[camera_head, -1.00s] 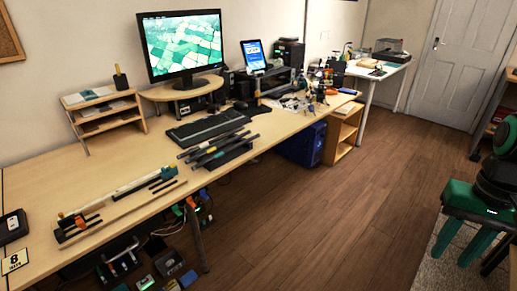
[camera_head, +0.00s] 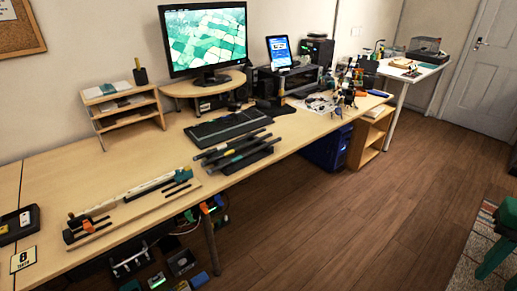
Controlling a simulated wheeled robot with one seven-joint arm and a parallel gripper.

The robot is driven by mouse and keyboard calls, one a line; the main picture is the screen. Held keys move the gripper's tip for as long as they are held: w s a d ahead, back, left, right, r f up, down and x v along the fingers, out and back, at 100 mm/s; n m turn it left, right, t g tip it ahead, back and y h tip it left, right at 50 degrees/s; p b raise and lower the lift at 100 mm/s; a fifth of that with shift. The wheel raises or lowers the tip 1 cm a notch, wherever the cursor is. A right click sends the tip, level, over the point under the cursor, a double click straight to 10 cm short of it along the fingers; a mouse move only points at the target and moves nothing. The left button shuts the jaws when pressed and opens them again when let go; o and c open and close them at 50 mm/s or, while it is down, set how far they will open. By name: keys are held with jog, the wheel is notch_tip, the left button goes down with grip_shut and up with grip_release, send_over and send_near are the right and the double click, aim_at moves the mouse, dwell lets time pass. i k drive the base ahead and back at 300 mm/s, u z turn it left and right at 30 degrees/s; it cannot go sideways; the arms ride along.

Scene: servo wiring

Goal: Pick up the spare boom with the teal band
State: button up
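Several dark rod-like booms lie side by side on a black rack (camera_head: 246,167) near the table's front edge, in front of the keyboard. One boom in the rack seems to carry a teal band (camera_head: 235,158), but it is small and partly covered by its neighbours. My gripper is not in view.
The long wooden table (camera_head: 60,175) holds a keyboard (camera_head: 228,128), a monitor (camera_head: 205,40), a shelf unit (camera_head: 125,108) and a black case (camera_head: 18,224). Bins and parts sit below. A green seat (camera_head: 503,225) is cut off at right. The wooden floor (camera_head: 340,225) is open.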

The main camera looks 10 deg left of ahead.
aim_at(221, 166)
jog(key=i, duration=0.95)
jog(key=u, duration=0.95)
